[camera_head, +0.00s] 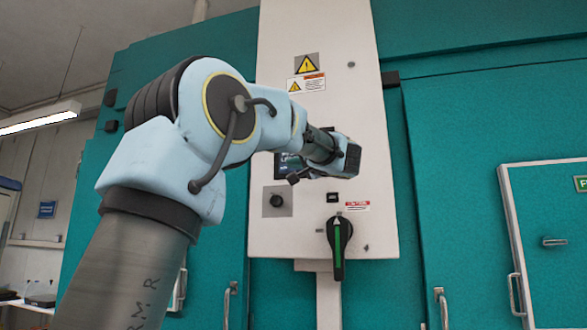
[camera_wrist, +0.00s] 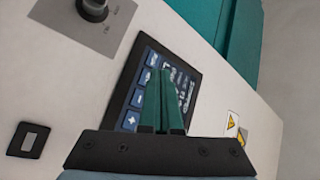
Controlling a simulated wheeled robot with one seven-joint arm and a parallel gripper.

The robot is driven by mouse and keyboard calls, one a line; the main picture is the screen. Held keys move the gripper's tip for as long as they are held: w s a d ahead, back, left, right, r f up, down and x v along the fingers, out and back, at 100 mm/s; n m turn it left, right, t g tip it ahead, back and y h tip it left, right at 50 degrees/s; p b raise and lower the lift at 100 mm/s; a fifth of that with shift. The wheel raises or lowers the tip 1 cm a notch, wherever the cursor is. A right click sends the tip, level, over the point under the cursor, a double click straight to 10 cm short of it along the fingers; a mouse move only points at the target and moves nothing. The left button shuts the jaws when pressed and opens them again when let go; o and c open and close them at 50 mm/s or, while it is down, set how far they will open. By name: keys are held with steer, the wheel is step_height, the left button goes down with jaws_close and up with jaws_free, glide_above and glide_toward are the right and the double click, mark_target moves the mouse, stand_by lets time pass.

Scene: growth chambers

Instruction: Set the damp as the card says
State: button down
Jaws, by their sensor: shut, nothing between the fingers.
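A dark control panel with a screen and blue buttons (camera_wrist: 143,78) is set in a white cabinet face. In the head view only a part of this panel (camera_head: 288,163) shows, as my arm covers the rest. My gripper (camera_wrist: 167,75) is shut and empty, its green fingers pointing at the panel and covering some of its middle. I cannot tell whether the fingertips touch it. In the head view my gripper's fingers are hidden behind my wrist. No card with a setting can be made out.
A black knob (camera_head: 277,200) sits below the panel; it also shows in the wrist view (camera_wrist: 93,8). A large black and green handle (camera_head: 339,245) juts out lower down. A small black switch (camera_head: 332,197) is above it. Teal chamber doors (camera_head: 450,160) flank the white cabinet (camera_head: 320,30).

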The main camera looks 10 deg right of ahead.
steer(key=shift+w+d+r+p, duration=0.1)
steer(key=shift+w+d+p, duration=0.15)
steer(key=shift+p, duration=0.5)
steer(key=shift+w, duration=0.1)
steer(key=shift+w+d+p, duration=0.1)
steer(key=shift+w+p, duration=0.2)
steer(key=shift+p, duration=0.25)
stand_by(0.6)
steer(key=shift+s, duration=0.1)
steer(key=shift+s+a, duration=0.3)
steer(key=shift+s, duration=0.25)
steer(key=shift+s, duration=0.1)
steer(key=s, duration=0.1)
steer(key=s+a, duration=0.1)
steer(key=s, duration=0.1)
steer(key=s+a, duration=0.1)
steer(key=shift+s+a, duration=0.15)
steer(key=shift+a, duration=0.1)
stand_by(0.3)
stand_by(1.1)
